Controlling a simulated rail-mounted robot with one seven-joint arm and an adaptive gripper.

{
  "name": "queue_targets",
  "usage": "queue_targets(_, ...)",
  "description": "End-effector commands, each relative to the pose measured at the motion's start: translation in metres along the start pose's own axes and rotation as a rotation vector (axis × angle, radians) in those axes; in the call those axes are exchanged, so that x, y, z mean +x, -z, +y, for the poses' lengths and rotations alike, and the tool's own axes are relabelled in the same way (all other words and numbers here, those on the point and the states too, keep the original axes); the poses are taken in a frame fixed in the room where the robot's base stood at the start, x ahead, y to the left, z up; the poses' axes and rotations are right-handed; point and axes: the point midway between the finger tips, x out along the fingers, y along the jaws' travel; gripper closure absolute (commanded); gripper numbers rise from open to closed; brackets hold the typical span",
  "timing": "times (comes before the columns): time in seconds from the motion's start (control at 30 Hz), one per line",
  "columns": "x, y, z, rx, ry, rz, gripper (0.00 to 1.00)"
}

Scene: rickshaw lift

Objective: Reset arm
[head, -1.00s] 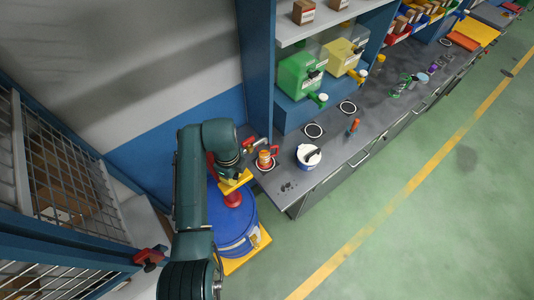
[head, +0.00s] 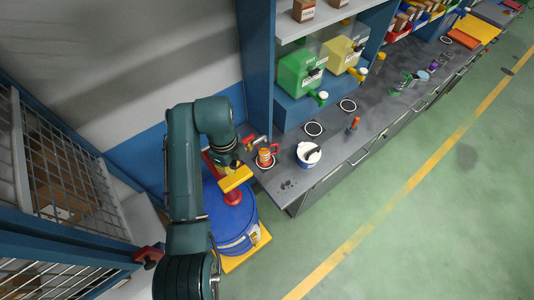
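My arm, dark green, reaches up from the bottom of the head view and bends over toward a blue drum (head: 230,222). My gripper (head: 236,172) is at its end, pointing down near a yellow block-like piece (head: 236,180) above the drum. A red part (head: 232,197) shows under the yellow piece on the drum top. The fingers are too small and partly hidden, so I cannot tell whether they are open or shut, or whether they touch the yellow piece.
A grey bench (head: 330,165) runs to the upper right, with an orange-red can (head: 265,157) and a white-blue pot (head: 308,154). Green (head: 301,70) and yellow (head: 341,53) jugs stand on a shelf. A wire cage (head: 70,175) is left. The green floor at right is clear.

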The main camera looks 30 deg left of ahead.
Motion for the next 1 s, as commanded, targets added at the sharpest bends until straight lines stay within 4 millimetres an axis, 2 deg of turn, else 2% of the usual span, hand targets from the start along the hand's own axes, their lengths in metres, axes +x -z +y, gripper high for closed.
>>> queue_targets(0.1, -0.017, 0.000, -0.001, 0.000, 0.002, -0.001, 1.00)
queue_targets(0.23, -0.028, 0.000, 0.000, 0.000, 0.001, -0.001, 1.00)
queue_targets(0.77, -0.029, 0.000, 0.000, 0.000, 0.000, 0.000, 1.00)
queue_targets(0.87, -0.028, 0.015, -0.005, 0.030, -0.001, 0.001, 1.00)
queue_targets(0.97, -0.015, 0.050, -0.010, 0.096, -0.025, 0.013, 1.00)
queue_targets(1.0, -0.009, 0.068, -0.013, 0.131, -0.028, 0.013, 1.00)
